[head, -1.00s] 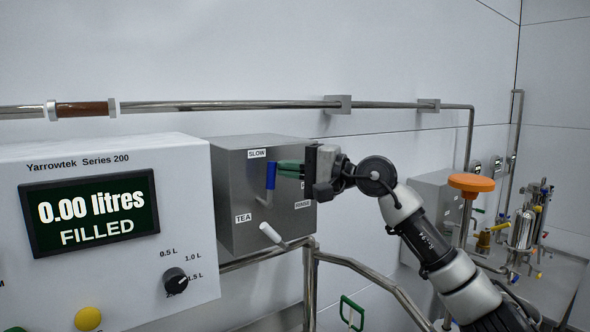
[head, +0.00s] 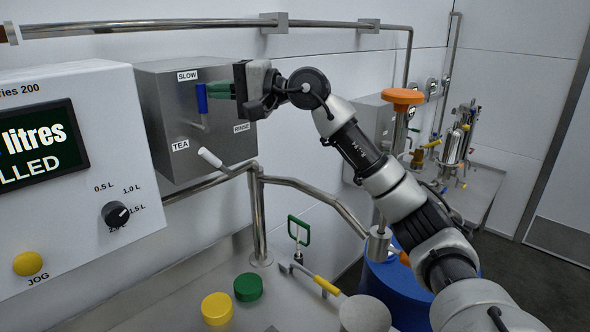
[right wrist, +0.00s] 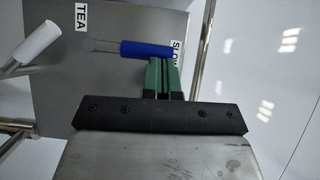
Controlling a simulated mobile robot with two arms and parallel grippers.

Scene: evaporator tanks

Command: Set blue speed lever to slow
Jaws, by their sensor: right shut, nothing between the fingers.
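The blue speed lever (head: 202,98) stands upright on the front of a grey metal box (head: 160,115), with its blue grip just below the SLOW label (head: 187,76). My right gripper (head: 218,90) is shut, with its green fingertips beside the lever's grip on the right. In the right wrist view the blue lever (right wrist: 150,50) lies across the tips of the shut green fingers (right wrist: 163,72), very close or touching, and not between them. The SLOW label there is partly hidden by the lever. My left gripper is not in view.
A white lever (head: 210,157) sticks out near the TEA label (head: 180,146), below the blue one. A display panel with a black knob (head: 116,214) stands at left. Pipes (head: 310,190) run below my right arm. Green (head: 248,287) and yellow (head: 216,308) caps are on the bench.

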